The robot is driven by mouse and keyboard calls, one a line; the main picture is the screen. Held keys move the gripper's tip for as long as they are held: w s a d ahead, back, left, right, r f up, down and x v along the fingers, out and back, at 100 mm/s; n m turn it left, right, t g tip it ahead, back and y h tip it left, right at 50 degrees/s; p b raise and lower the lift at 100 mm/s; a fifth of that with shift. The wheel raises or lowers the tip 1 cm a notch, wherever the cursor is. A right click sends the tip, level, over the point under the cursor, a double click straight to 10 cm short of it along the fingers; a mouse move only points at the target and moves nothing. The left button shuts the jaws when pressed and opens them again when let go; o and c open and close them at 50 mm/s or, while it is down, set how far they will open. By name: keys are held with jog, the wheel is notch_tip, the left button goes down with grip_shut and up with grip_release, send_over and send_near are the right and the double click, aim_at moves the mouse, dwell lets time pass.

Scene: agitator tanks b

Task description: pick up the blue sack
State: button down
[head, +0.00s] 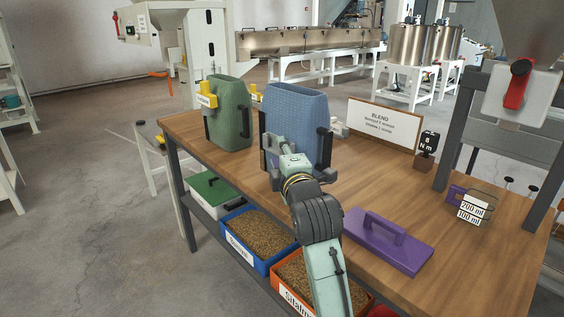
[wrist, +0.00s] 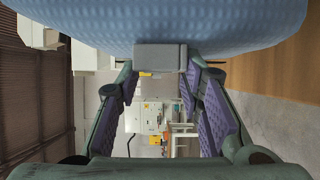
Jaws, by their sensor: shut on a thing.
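The blue sack (head: 298,112) stands upright at the middle of the wooden table in the head view, with dark grips on its sides. My gripper (head: 279,165) is at its near side, low on the left, and hides part of its lower front. In the wrist view the sack's blue woven side (wrist: 160,22) fills the top. A grey block-like grip (wrist: 160,57) on it sits between the fingertips of my gripper (wrist: 162,70), which is shut on it. I cannot tell whether the sack's base touches the table.
A green sack (head: 231,113) with a yellow clip stands left of the blue sack on the table (head: 470,270). A purple lid (head: 388,243) lies at the front right. A "BLEND" sign (head: 383,122) stands behind. Blue (head: 233,242) and orange (head: 287,289) bins sit below the table's near edge.

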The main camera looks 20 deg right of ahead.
jog(key=s+a+r+b, duration=0.1)
jog(key=s+a+b, duration=0.3)
jog(key=s, duration=0.3)
jog(key=s+a+r+b, duration=0.1)
jog(key=s+a+b, duration=0.3)
jog(key=s+b, duration=0.1)
jog(key=shift+s+r+b, duration=0.25)
jog(key=shift+s+b, duration=0.15)
jog(key=shift+s, duration=0.6)
dwell(0.3)
